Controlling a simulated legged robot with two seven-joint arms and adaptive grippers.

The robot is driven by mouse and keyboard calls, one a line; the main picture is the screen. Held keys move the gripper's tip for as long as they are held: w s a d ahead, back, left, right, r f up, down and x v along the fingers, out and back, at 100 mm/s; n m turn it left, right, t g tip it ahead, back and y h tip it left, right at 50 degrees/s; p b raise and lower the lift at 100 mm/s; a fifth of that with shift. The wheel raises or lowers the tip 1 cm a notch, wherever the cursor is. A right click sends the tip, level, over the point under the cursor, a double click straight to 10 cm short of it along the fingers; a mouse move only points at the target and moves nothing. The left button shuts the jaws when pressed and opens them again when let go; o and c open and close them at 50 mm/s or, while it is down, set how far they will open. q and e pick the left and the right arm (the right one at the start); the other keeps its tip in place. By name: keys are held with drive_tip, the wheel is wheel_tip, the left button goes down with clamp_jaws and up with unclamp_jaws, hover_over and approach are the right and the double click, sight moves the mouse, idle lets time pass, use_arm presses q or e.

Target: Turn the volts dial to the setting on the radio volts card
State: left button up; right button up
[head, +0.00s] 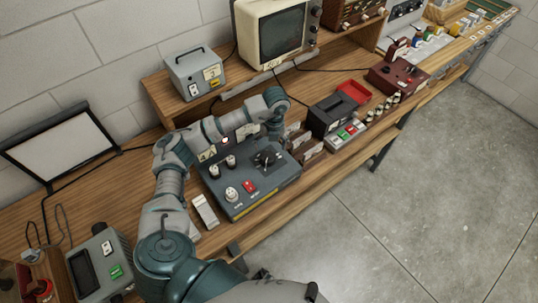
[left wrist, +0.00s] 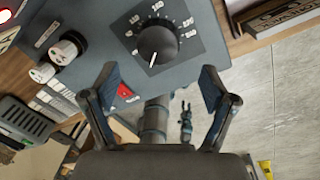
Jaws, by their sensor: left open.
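The volts dial is a black round knob with a white pointer line, on a dark grey panel box (head: 230,205). In the left wrist view the dial (left wrist: 157,42) has a printed scale around its top and sides, and its pointer line points down and slightly left. In the head view the dial (head: 267,157) is partly covered by my gripper. My left gripper (head: 270,145) hangs over the panel. In the left wrist view its fingers (left wrist: 160,90) are apart with nothing between them, and the dial lies ahead of them. I cannot tell which card is the radio volts card.
White round knobs (left wrist: 62,50) and a red switch (head: 249,186) sit on the panel near the dial. Wooden holders with small cards (head: 306,142) stand to the right. A grey box (head: 196,74) and a screen set (head: 272,30) stand on the shelf behind.

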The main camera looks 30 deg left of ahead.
sight(268, 156)
use_arm(q)
drive_tip(key=f, duration=0.6)
drive_tip(key=shift+s+a+f, duration=0.2)
drive_tip(key=shift+a+f, duration=0.15)
drive_tip(key=shift+f, duration=0.05)
drive_tip(key=c, duration=1.2)
